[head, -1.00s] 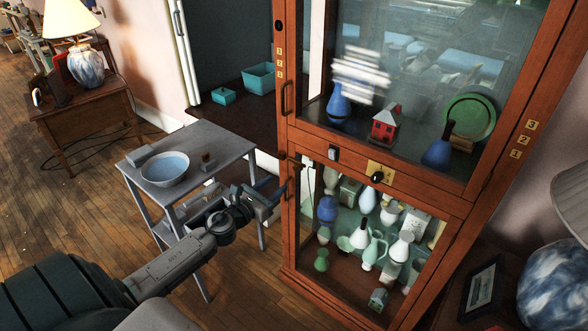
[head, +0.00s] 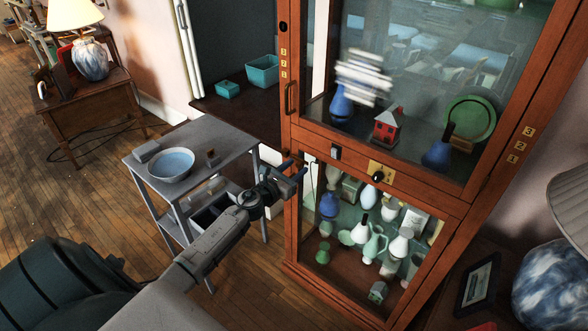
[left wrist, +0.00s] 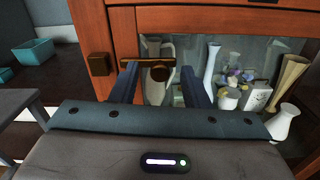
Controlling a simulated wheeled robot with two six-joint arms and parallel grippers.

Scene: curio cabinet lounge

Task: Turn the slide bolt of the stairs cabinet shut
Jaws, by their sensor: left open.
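The tall wooden cabinet (head: 292,215) with glass fronts stands at centre right in the head view. In the left wrist view, a dark brass slide bolt (left wrist: 132,62) lies horizontally across the lower door's left frame, with a round knob (left wrist: 160,73) at its right end. A brass block (left wrist: 100,64) sits left of the bar on the frame. My left gripper (left wrist: 160,80) is open, its two blue fingers on either side of the knob. I cannot tell whether they touch it. The left gripper (head: 294,170) also shows by the cabinet's left edge. My right gripper is not in view.
A grey side table (head: 215,138) with a bowl (head: 171,165) stands left of the cabinet, close to my left arm. Vases and figurines stand behind the glass. A lamp (head: 555,270) and picture frame (head: 478,286) are at the right. Wooden floor is open at left.

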